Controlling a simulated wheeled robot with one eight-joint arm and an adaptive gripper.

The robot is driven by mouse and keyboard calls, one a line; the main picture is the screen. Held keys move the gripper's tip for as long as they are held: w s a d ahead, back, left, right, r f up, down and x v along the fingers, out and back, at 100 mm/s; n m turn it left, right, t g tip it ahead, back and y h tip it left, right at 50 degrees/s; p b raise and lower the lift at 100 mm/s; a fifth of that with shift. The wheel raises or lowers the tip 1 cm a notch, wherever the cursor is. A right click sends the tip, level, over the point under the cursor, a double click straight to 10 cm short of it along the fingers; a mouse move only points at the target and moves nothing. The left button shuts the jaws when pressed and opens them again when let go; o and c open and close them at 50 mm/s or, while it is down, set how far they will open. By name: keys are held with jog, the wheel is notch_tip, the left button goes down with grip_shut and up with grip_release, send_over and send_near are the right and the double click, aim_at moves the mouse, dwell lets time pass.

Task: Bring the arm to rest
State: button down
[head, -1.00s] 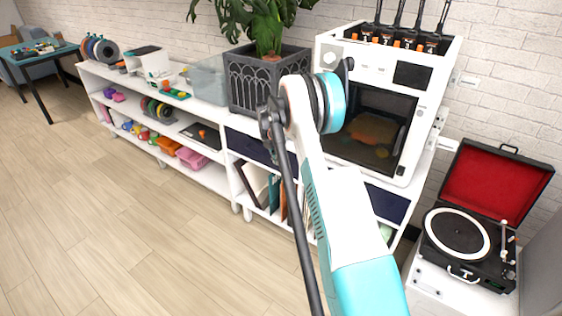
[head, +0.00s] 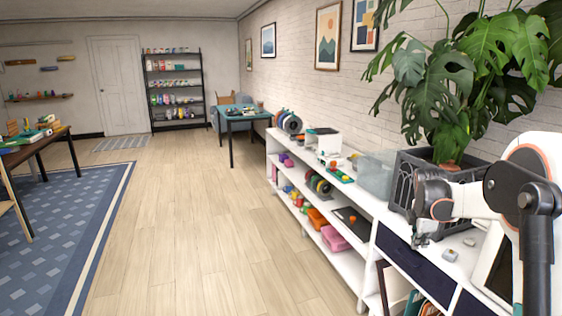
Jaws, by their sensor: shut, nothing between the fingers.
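My arm shows at the right edge of the head view, folded, with its wrist reaching left in front of the black planter (head: 402,180). My gripper (head: 421,239) hangs down from the wrist, small and dark, over the front part of the white shelf top. It is shut and I see nothing held in it. Its fingertips show only roughly, and I cannot tell their exact height above the shelf.
The long white shelf unit (head: 372,206) runs along the brick wall. A large plant (head: 450,75) stands in the planter. Small grey pieces (head: 450,255) lie beside the gripper. A clear bin (head: 376,174) stands behind. Wooden floor (head: 215,235) is open to the left, beside a blue rug (head: 60,225).

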jog(key=s+a+r+m+t+y, duration=0.1)
jog(key=s+a+r+m+t, duration=0.2)
jog(key=s+a+r+m, duration=1.2)
jog(key=s+a+f, duration=0.2)
jog(key=s+a, duration=0.1)
jog(key=s, duration=0.4)
jog(key=s+a+f+m+t+y, duration=0.1)
jog(key=s+a+f, duration=0.1)
jog(key=s, duration=0.5)
jog(key=s+a+f, duration=0.2)
jog(key=s+a, duration=0.2)
jog(key=s, duration=0.4)
jog(key=shift+a+f+m, duration=0.15)
jog(key=shift+a+m, duration=0.15)
jog(key=shift+a, duration=0.1)
